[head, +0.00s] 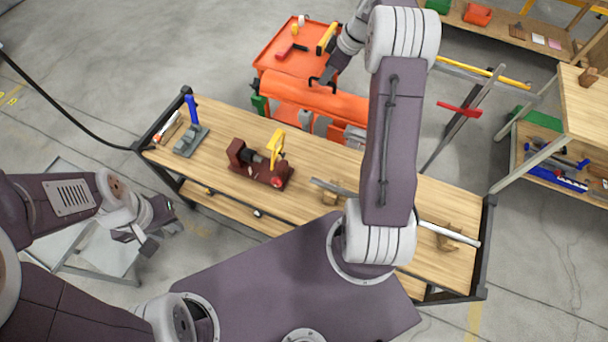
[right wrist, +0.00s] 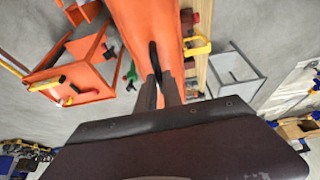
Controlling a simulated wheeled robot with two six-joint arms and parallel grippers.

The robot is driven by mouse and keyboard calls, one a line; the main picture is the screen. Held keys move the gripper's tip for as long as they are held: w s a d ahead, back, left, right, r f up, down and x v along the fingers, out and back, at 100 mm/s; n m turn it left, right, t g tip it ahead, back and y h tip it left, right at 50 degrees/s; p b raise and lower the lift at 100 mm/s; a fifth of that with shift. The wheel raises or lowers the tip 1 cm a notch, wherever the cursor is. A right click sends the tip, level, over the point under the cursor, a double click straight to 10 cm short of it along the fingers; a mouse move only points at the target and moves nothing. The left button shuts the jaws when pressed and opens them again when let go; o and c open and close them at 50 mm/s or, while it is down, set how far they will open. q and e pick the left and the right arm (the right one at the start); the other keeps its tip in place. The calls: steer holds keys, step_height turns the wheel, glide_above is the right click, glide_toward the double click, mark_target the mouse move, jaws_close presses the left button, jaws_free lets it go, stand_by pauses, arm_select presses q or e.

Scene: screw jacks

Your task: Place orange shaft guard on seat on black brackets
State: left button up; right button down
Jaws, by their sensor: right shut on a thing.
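The orange shaft guard (head: 345,104) is a long curved cover with a black handle (head: 322,81) on top. My right gripper (head: 325,79) is shut on this handle and holds the guard beyond the far edge of the bench. In the right wrist view the guard (right wrist: 145,22) runs away from the fingers, with the black handle (right wrist: 154,60) between them. My arm hides part of the guard's right side in the head view. My left gripper (head: 158,235) is empty, left of the bench, its fingers apart. I cannot make out the black brackets or their seat.
The wooden bench (head: 225,185) carries a dark red device with a yellow part (head: 262,165), a grey-and-blue jack (head: 190,135) and a silver shaft (head: 450,234) on wooden blocks. An orange cart (head: 275,58) stands behind. Another table (head: 585,105) is at right.

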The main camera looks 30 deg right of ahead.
mark_target(326, 93)
steer(key=f+b, duration=0.2)
steer(key=s+f+b, duration=0.1)
steer(key=f+b, duration=0.2)
step_height(326, 93, down, 26)
steer(key=b, duration=2.5)
steer(key=shift+w+b, duration=0.25)
steer(key=shift+b, duration=0.1)
steer(key=shift+f, duration=0.1)
step_height(326, 93, down, 10)
